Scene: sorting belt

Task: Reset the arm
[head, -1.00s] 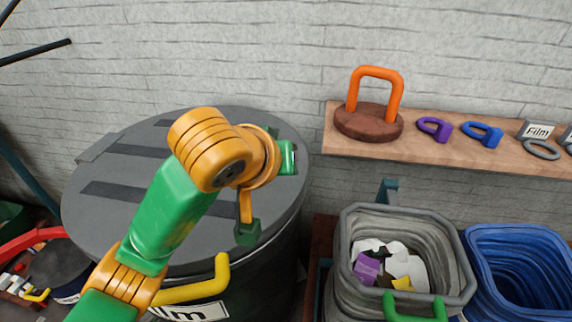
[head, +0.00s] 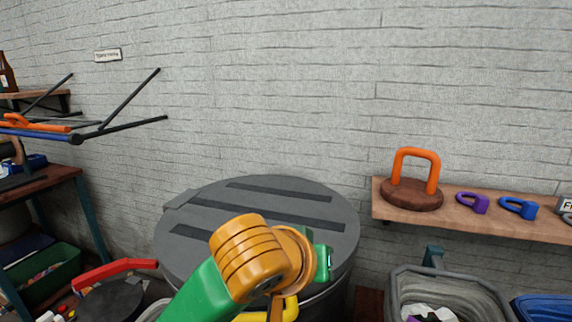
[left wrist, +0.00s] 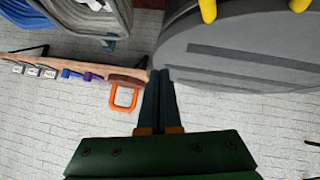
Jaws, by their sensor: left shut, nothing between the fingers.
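My left arm (head: 240,262), green with orange joints, comes up from the bottom edge of the head view, in front of a round grey lidded bin (head: 330,205). Its fingers are hidden there behind the wrist. In the left wrist view my left gripper (left wrist: 160,78) shows two dark fingers pressed together, with nothing between them. The tips lie in line with the rim of the same bin (left wrist: 225,75); I cannot tell the distance. My right gripper is not in view.
A wooden shelf (head: 480,218) holds an orange-handled brown weight (head: 412,195) and purple and blue rings. Below it stands an open grey bin (head: 448,278). Black rods (head: 120,125) stick out on the left. A red handle (head: 115,270) is at lower left.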

